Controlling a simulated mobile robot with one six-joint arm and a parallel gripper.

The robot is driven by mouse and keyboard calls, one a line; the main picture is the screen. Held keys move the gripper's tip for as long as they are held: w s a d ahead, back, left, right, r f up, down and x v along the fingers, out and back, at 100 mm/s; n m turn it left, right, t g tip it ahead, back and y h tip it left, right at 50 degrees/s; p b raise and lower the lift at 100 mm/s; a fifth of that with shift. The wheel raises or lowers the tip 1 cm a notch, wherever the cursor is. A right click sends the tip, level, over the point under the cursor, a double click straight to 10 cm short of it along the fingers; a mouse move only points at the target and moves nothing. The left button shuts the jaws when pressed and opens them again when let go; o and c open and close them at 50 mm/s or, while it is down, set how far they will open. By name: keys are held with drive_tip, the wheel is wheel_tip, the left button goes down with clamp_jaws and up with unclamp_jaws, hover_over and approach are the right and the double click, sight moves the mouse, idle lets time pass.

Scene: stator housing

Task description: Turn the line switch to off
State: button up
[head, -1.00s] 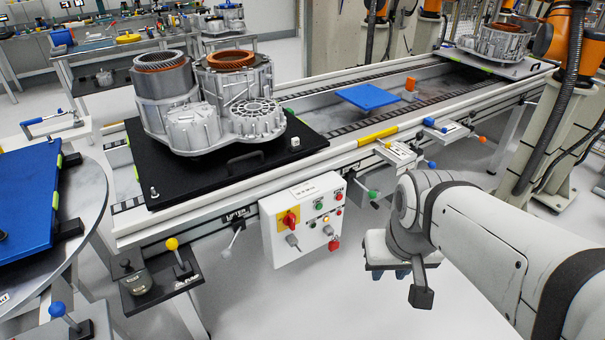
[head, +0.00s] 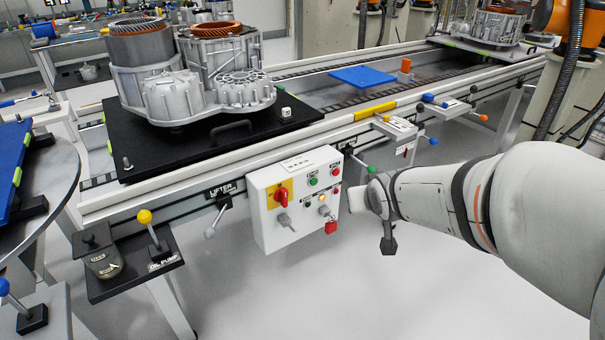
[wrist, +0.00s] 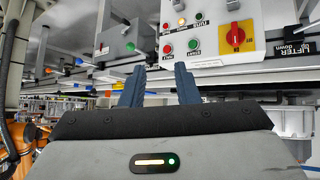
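The grey control box (head: 262,225) hangs on the front of the line. On its left half is a red rotary switch (head: 281,198) on a yellow plate, with its handle standing near upright. A grey lever switch (head: 284,221) sits just below it. The box labels are too small to read surely, so I cannot tell which switch is named line. In the wrist view the box hangs upside down at the top, with the red switch (wrist: 235,38) at upper right. My gripper (wrist: 158,76) has its two blue fingers apart with nothing between them. In the head view it is right of the box, its fingers hidden.
A green-knobbed lever (head: 369,169) is close above my arm. The floor below is clear.

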drive_tip(key=w+a+f+n+t+y+b, duration=0.25)
drive_tip(key=w+a+f+b, duration=0.25)
drive_tip(key=w+f+b, duration=0.4)
drive_tip(key=n+t+y+b, duration=0.2)
drive_tip(key=t+y+b, duration=0.1)
drive_tip(key=y+b, duration=0.5)
approach(286, 200)
drive_tip(key=h+b, duration=0.1)
drive_tip(key=shift+n+y, duration=0.25)
drive_tip(key=shift+n, duration=0.1)
drive_tip(key=shift+p+x, duration=0.7)
drive_tip(key=shift+x, duration=3.2)
drive_tip(key=shift+a, duration=0.15)
drive_tip(key=shift+w+b, duration=0.1)
drive_tip(key=shift+b, duration=0.2)
drive_tip(key=shift+c, duration=0.6)
